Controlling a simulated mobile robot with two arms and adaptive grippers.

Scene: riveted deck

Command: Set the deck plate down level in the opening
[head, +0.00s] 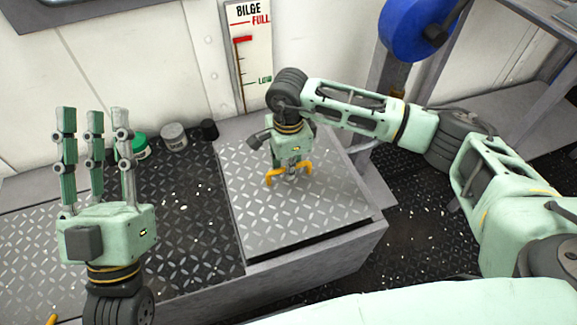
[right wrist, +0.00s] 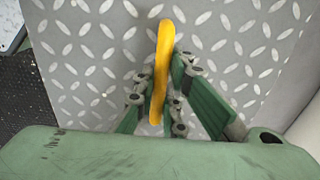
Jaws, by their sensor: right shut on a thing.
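The deck plate (head: 330,210) is a light grey diamond-tread plate with a yellow handle (head: 273,178). It lies over the opening in the raised grey frame (head: 330,262), with a dark gap (head: 312,240) showing under its front edge. I cannot tell if it is fully level. My right gripper (head: 290,172) points down and is shut on the handle. In the right wrist view the green fingers close around the handle (right wrist: 163,55) above the plate (right wrist: 85,45). My left gripper (head: 94,112) is raised at the left, fingers up, spread and empty.
Dark tread plating (head: 190,215) lies left of the plate. A green-lidded jar (head: 141,145), a grey jar (head: 174,136) and a small black item (head: 209,129) stand by the wall. A bilge gauge (head: 250,55) and a blue wheel (head: 415,25) are behind.

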